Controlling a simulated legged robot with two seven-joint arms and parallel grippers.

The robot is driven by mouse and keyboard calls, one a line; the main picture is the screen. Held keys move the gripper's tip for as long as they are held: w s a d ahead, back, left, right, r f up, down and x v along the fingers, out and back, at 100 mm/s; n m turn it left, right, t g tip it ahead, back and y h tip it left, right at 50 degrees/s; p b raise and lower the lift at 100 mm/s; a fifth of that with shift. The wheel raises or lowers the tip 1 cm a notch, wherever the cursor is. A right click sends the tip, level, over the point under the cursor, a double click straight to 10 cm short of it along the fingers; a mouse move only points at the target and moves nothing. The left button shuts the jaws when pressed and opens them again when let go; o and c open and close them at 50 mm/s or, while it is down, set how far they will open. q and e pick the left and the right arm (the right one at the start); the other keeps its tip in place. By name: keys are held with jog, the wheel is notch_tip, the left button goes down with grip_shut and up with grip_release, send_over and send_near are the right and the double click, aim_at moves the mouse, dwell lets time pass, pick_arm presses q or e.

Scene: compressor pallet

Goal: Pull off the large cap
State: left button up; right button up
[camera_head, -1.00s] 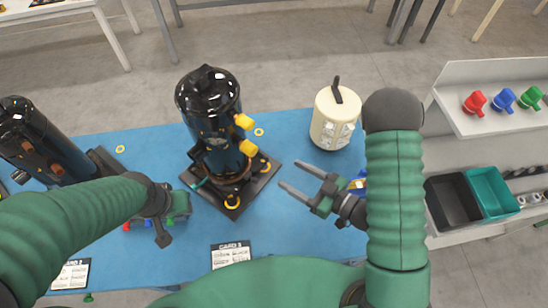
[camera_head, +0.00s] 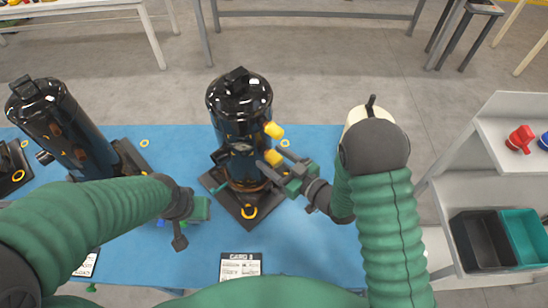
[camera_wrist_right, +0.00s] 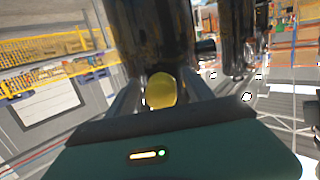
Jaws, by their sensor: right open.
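A black compressor (camera_head: 235,106) stands upright on a dark base plate on the blue table. Two yellow caps stick out from its right side, an upper one (camera_head: 273,130) and a lower one (camera_head: 272,157); which is larger is hard to judge here. My right gripper (camera_head: 271,160) is open, its fingers on either side of the lower cap. In the right wrist view a yellow cap (camera_wrist_right: 161,91) sits between the fingers, in front of the black body; contact cannot be told. My left gripper (camera_head: 183,222) hangs over the table left of the base plate, fingertips unclear.
Another black compressor (camera_head: 60,125) leans in view at the left. A cream container (camera_head: 357,116) is partly hidden behind my right arm. A printed card (camera_head: 240,268) lies at the table's front. Black (camera_head: 482,241) and teal (camera_head: 524,238) bins are on the right shelf.

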jog(key=shift+s, duration=0.1)
grip_shut()
dwell(0.6)
dwell(1.1)
